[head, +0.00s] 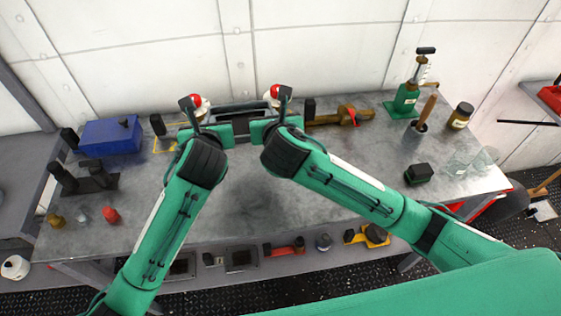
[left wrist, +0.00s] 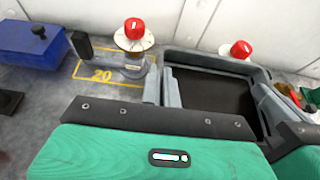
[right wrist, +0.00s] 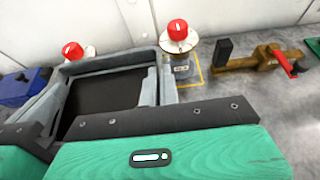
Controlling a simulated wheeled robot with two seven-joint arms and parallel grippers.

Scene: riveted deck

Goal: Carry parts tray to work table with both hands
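The parts tray (head: 241,106) is grey with a dark floor and stands at the back of the grey metal work table (head: 262,205). Its rim also shows in the left wrist view (left wrist: 215,62) and the right wrist view (right wrist: 105,62). My left gripper (head: 220,132) is at the tray's near left side and my right gripper (head: 262,129) at its near right side.
Red-knobbed fixtures (left wrist: 134,42) (right wrist: 178,40) stand on both sides of the tray, with yellow floor markings. A blue box (head: 111,136) is at left. A brass valve (head: 345,115) and green pump (head: 405,98) are at right. The table's middle is clear.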

